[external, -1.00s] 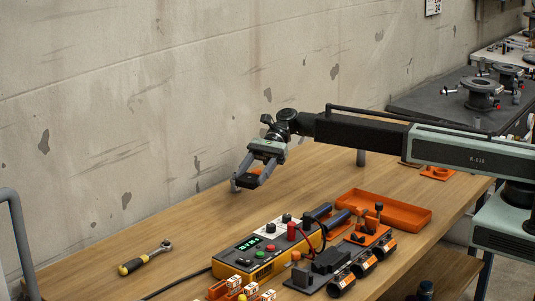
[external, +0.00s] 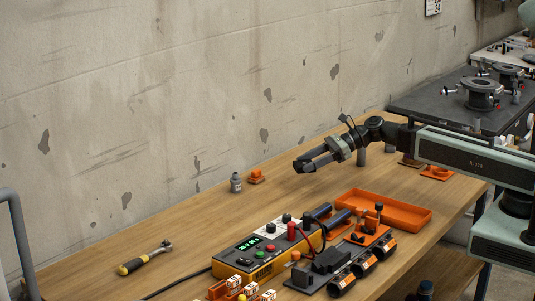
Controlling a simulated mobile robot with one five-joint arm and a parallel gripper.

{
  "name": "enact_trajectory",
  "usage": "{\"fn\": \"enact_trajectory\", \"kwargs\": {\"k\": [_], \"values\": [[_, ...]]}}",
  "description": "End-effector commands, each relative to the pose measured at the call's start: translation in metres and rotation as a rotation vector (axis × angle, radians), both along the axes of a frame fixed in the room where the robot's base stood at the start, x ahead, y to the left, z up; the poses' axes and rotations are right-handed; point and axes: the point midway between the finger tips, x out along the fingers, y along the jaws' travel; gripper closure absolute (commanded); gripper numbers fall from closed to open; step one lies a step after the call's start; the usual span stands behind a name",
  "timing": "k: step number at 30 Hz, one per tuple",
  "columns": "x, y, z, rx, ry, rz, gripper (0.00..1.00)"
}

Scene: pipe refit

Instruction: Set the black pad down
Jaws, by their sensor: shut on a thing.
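My gripper (external: 303,165) is in the air above the wooden bench, to the left of the orange tray. It points left and is shut on the black pad (external: 307,163), which is small and dark and hard to tell apart from the fingers. The pad is clear of the bench top.
A small grey bottle (external: 236,184) and an orange block (external: 256,175) stand near the wall. A yellow meter box (external: 255,255), an orange tray (external: 405,212) and a black-and-orange rig (external: 345,268) fill the front right. The bench (external: 200,225) between is bare.

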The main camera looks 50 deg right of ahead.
Motion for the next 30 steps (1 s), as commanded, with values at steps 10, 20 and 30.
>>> {"fn": "enact_trajectory", "kwargs": {"k": [10, 20, 30], "values": [[-0.004, -0.080, -0.015, -0.002, -0.001, -0.117, 0.89], [0.063, -0.074, -0.022, -0.002, 0.000, -0.114, 0.89], [0.150, -0.066, -0.030, -0.002, 0.000, -0.114, 0.89]]}}
